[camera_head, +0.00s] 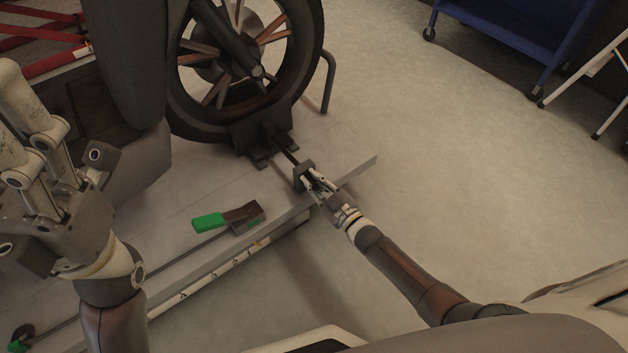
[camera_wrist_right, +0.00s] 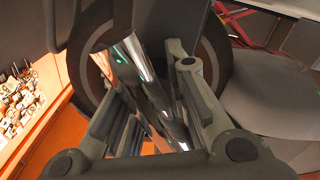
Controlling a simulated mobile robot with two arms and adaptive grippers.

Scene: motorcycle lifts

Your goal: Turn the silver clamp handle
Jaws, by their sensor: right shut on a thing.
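The silver clamp handle (camera_wrist_right: 128,62) shows in the right wrist view as a shiny bar running between my finger pads. My right gripper (camera_head: 311,180) is shut on it at the near end of the wheel clamp (camera_head: 262,132), and it also shows in the right wrist view (camera_wrist_right: 152,105). In the head view the fingers mostly hide the handle, and a dark rod runs from it to the clamp at the wheel's foot. My left gripper (camera_head: 45,150) is raised at the left, away from the clamp; its fingertip gap is not clear.
The motorcycle wheel (camera_head: 300,70) stands on the grey lift platform (camera_head: 345,160). A green-ended pedal (camera_head: 210,222) lies on the platform. A bent dark bar (camera_head: 330,82) rises beside the wheel. A blue cart (camera_head: 510,30) is at the top right.

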